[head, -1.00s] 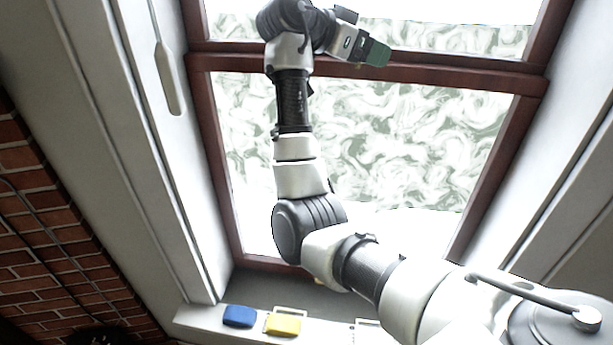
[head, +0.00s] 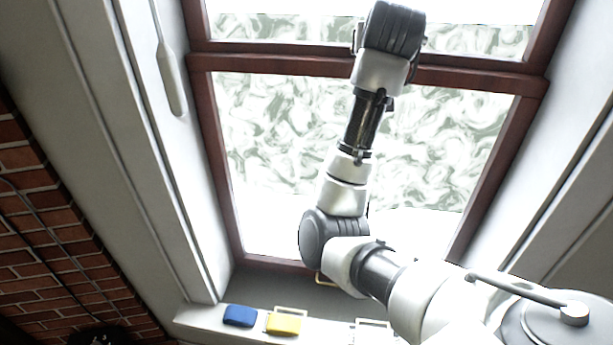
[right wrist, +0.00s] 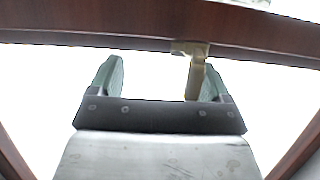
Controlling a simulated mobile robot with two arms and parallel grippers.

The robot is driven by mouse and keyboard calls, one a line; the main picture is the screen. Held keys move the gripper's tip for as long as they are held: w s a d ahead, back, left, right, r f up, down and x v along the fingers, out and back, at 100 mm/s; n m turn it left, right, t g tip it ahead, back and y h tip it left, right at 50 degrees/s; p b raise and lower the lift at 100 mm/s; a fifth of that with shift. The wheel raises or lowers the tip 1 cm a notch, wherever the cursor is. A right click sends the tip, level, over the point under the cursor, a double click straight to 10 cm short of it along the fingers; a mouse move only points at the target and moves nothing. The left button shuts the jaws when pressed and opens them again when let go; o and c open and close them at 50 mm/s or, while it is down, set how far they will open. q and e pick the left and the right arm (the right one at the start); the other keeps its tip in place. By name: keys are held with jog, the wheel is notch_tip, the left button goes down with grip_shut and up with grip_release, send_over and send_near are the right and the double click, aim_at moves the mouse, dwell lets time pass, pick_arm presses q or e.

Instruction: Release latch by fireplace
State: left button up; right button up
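A brass-coloured latch (right wrist: 195,73) hangs from the dark red-brown window rail (right wrist: 80,24) in the right wrist view. My right gripper (right wrist: 161,66) is open below the rail. The latch's lever lies between its two fingers in the picture, close to the right finger and overlapping it in view. I cannot tell whether they touch. In the head view my right arm reaches up across the window (head: 430,140), and its hand and the latch are hidden. My left gripper is not in view.
A blue block (head: 239,316) and a yellow block (head: 284,324) lie on the white sill (head: 190,320). A brass-coloured handle (head: 322,279) shows at the window's bottom rail, partly behind my arm. A brick wall (head: 45,235) stands at the left.

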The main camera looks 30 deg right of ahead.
jog(key=b+v, duration=0.4)
jog(key=v, duration=0.6)
jog(key=w+a+f+n+y, duration=0.1)
jog(key=w+f, duration=0.3)
jog(key=f, duration=0.7)
jog(key=w+a+f+n+b, duration=0.1)
jog(key=w+a+f+n, duration=0.2)
jog(key=f, duration=0.8)
jog(key=w+a+f+n+g+y+b, duration=0.1)
jog(key=w+f, duration=0.4)
jog(key=f, duration=0.6)
jog(key=shift+w+a+f+n+y, duration=0.2)
jog(key=shift+a+n, duration=0.1)
jog(key=shift+n, duration=0.25)
jog(key=shift+w+a+f+n+y, duration=0.1)
jog(key=shift+a+f+n, duration=0.1)
jog(key=shift+a+n, duration=0.25)
jog(key=shift+d, duration=0.1)
jog(key=shift+c, duration=0.2)
